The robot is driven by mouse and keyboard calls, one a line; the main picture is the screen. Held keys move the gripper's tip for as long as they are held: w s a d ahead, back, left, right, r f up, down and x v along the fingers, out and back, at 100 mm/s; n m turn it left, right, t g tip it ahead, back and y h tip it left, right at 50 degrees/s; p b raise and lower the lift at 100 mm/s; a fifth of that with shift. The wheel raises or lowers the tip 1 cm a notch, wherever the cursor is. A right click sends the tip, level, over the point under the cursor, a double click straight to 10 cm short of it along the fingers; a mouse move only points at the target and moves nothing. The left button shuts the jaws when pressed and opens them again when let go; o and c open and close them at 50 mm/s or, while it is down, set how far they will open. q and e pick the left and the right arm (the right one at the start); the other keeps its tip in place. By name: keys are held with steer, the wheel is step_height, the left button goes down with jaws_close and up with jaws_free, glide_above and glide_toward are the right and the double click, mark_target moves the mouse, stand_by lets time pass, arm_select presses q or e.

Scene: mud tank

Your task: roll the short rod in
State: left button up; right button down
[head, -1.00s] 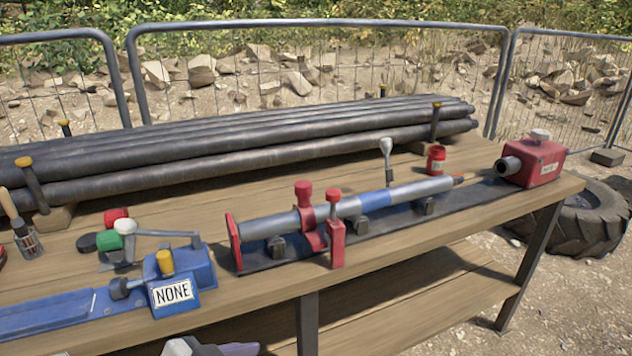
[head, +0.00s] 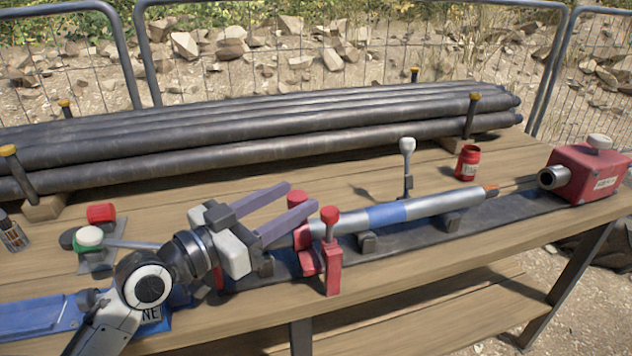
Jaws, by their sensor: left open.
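A silver rod with a blue band (head: 428,207) and an orange tip lies on low dark supports on a black rail (head: 400,239) on the bench. Its tip points right, toward a red box (head: 588,173) with a round metal nozzle, and a gap separates them. A red clamp with a knob (head: 329,256) stands around the rod's left part. My left gripper (head: 298,196) has its two purple fingers spread, just left of the clamp and over the rod's left end. I cannot tell whether they touch the rod; its left end is hidden behind them. My right gripper is out of view.
A stack of long dark pipes (head: 250,128) lies along the bench's back between upright pegs. A lever with a white knob (head: 407,160) and a red can (head: 468,162) stand behind the rod.

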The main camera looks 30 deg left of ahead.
mark_target(305, 193)
arm_select(q)
steer(key=x, duration=0.6)
steer(key=shift+d+p, duration=0.1)
steer(key=shift+p, duration=0.2)
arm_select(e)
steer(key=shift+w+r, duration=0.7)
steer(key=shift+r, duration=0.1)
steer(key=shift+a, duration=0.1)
